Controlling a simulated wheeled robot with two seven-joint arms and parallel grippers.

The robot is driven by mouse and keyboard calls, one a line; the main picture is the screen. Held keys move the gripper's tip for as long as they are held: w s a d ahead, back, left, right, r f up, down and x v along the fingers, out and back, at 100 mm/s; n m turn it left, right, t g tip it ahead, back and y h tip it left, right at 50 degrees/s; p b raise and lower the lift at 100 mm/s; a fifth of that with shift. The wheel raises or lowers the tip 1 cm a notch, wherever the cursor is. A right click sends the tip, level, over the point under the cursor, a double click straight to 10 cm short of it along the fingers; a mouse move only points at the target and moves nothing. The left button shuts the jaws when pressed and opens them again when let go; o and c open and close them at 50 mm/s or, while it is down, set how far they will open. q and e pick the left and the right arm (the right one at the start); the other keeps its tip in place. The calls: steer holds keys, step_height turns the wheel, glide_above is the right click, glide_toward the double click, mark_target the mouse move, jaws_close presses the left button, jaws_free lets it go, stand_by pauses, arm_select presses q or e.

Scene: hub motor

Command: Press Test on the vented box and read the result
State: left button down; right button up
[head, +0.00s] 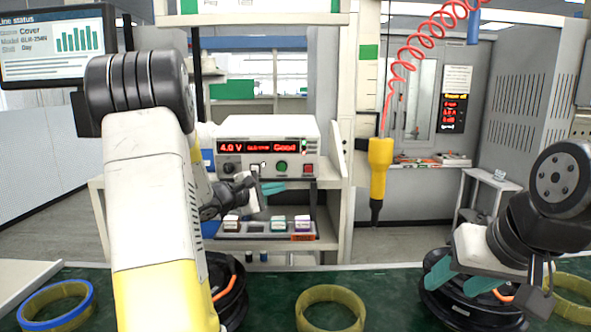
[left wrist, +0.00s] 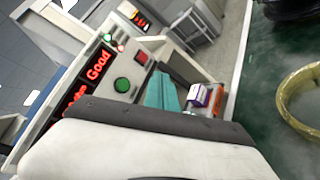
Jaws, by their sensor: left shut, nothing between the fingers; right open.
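The white tester box (head: 266,135) stands on the shelf at the back centre. Its red display (head: 262,148) reads "4.0 V" and "Good"; the middle text is too small to read. Its front has a green button (head: 282,167), a red button (head: 308,168) and a dark knob. The green button also shows in the left wrist view (left wrist: 122,85). My left gripper (head: 275,187) is shut and empty, just below and in front of the green button, apart from it as far as I can tell. My right gripper (head: 460,279) is open over a black hub motor (head: 462,308) at right.
A tray (head: 262,232) with several coloured blocks lies below the tester. Another hub motor (head: 230,285) is partly behind my left arm. Yellow rings (head: 330,292) lie on the green bench. A yellow screwdriver (head: 380,160) hangs on a red coiled hose.

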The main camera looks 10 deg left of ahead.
arm_select(q)
steer(key=shift+s+d, duration=0.15)
steer(key=shift+s, duration=0.5)
